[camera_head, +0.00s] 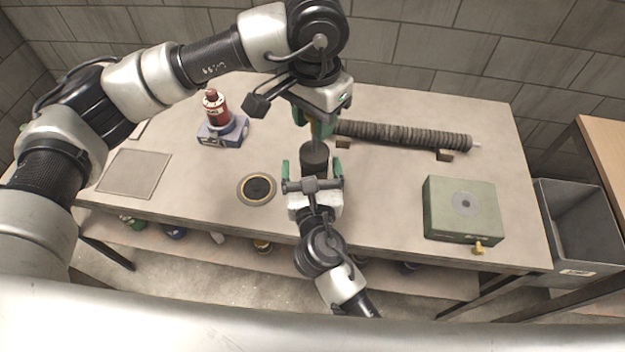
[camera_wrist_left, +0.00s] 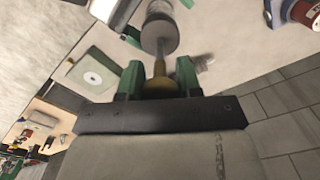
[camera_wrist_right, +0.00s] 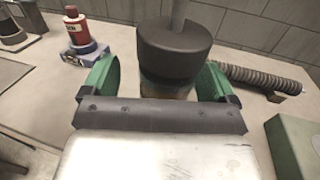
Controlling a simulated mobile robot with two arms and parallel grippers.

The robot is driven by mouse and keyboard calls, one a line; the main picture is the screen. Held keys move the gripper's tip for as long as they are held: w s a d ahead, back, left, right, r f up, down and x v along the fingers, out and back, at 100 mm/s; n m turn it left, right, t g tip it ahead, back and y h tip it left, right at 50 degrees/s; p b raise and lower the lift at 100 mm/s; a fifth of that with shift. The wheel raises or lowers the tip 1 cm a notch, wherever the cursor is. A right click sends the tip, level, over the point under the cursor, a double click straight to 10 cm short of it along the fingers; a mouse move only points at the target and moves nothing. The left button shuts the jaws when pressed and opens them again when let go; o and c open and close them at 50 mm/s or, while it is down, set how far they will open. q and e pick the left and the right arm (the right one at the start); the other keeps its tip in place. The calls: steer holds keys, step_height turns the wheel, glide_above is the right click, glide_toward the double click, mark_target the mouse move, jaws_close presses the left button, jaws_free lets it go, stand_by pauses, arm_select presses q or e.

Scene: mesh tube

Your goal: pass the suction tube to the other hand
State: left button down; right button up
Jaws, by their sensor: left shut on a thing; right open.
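The suction tube has a dark cylindrical body (camera_head: 314,156) with a thin grey stem and a yellowish end piece (camera_wrist_left: 160,76). My left gripper (camera_head: 322,127) is shut on that yellowish end and holds the tube upright above the table. In the left wrist view the stem and a cylinder with a pale far part (camera_wrist_left: 160,34) extend away from the fingers. My right gripper (camera_head: 312,172) is open below the left one. In the right wrist view the black cylinder (camera_wrist_right: 173,50) stands between or just beyond its green fingers; contact cannot be told.
A ribbed dark mesh tube (camera_head: 405,135) lies on blocks at the back right. A red bottle on a blue-grey base (camera_head: 222,125) stands left. A round ringed opening (camera_head: 257,189), a flat plate (camera_head: 135,174) and a green box (camera_head: 462,208) are on the table. A grey bin (camera_head: 580,225) is right.

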steer(key=shift+w, duration=0.1)
steer(key=shift+a, duration=0.1)
steer(key=c, duration=1.1)
arm_select(q)
steer(key=c, duration=0.7)
jaws_free()
steer(key=shift+r, duration=0.1)
